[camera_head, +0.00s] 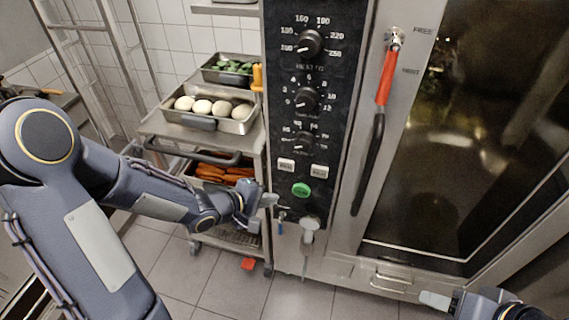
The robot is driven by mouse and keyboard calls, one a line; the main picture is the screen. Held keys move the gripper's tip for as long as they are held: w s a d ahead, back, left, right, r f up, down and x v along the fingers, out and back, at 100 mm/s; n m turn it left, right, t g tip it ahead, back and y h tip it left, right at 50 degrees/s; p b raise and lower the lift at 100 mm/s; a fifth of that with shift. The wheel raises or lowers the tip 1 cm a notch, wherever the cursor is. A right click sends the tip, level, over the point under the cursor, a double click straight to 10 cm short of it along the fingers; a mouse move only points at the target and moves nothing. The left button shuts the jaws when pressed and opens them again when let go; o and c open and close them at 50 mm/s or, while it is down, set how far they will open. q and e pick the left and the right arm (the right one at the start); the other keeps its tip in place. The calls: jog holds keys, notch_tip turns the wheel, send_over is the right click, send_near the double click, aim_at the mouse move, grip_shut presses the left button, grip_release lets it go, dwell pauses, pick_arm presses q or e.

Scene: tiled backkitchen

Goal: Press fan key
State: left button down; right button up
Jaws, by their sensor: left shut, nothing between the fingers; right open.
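The oven's black control panel (304,100) stands upright in the middle. Low on it are two white keys, a left key (286,165) and a right key (319,171), with lettering too small to read. I cannot tell which is the fan key. A round green button (301,189) sits below them. My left gripper (270,200) is shut and empty, just left of the panel's lower edge, below the left white key and apart from it as far as I can tell. My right gripper (432,299) is open and empty at the bottom right, away from the panel.
Three dials, including the top dial (308,43), stick out above the keys. A red-and-black door handle (380,110) and the dark glass door (465,120) are to the right. A steel cart (165,127) with food trays stands left, beside my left arm. A spray nozzle (309,228) hangs below.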

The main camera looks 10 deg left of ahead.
aim_at(286, 165)
pick_arm(q)
jog(key=w+p, duration=0.1)
jog(key=w, duration=0.7)
jog(key=shift+w+d+p, duration=0.15)
jog(key=shift+w+p, duration=0.15)
jog(key=shift+w, duration=0.1)
dwell(1.7)
jog(key=shift+w+p, duration=0.4)
jog(key=shift+p, duration=0.2)
